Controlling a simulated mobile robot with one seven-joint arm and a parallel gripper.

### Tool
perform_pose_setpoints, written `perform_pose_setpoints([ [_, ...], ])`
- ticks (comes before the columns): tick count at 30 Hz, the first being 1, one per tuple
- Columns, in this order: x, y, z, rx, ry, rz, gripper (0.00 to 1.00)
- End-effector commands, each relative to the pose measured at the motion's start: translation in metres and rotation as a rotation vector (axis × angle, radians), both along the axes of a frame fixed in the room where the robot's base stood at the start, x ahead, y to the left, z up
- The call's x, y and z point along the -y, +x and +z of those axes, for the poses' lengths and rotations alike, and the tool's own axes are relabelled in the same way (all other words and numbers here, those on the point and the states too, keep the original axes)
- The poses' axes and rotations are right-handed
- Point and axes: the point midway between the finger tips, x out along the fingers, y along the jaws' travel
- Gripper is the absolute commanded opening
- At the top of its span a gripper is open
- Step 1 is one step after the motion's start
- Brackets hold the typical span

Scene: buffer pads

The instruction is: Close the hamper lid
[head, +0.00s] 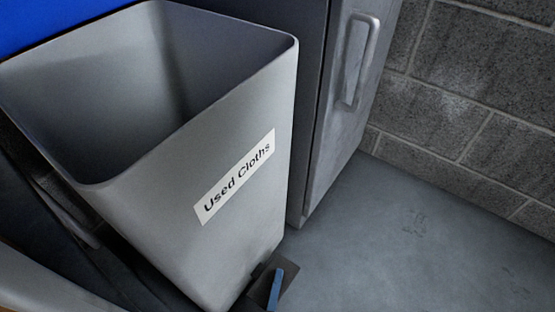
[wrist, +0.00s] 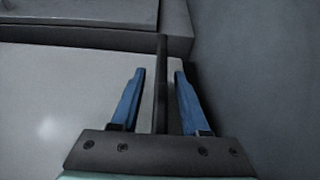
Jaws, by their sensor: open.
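The hamper (head: 200,235) is a grey, tapered bin with a white "Used Cloths" label, filling the left of the head view. Its top is open and the inside shows dark. A blue surface (head: 45,22) lies behind its rim at the top left; I cannot tell whether it is the lid. My gripper shows in part at the hamper's lower right corner, with one blue finger (head: 275,288). In the wrist view my gripper (wrist: 158,72) is open, with a thin dark bar (wrist: 161,85) between its two blue fingers. There are gaps at both sides of the bar.
A grey cabinet (head: 340,130) with an upright handle (head: 358,60) stands right behind the hamper. A grey block wall (head: 470,90) closes the right side. The grey floor (head: 400,240) in front of the cabinet is clear.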

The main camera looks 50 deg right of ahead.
Motion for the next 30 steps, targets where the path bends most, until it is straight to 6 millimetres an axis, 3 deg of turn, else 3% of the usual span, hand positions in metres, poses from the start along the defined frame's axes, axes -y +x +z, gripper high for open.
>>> perform_pose_setpoints([
  [5,0.0001,0.0002,0.0003,0.000,0.000,0.000,0.45],
  [13,-0.0001,0.0000,0.0002,0.001,0.000,0.000,0.00],
  [30,-0.0004,-0.0003,0.0002,0.000,0.000,-0.001,0.00],
])
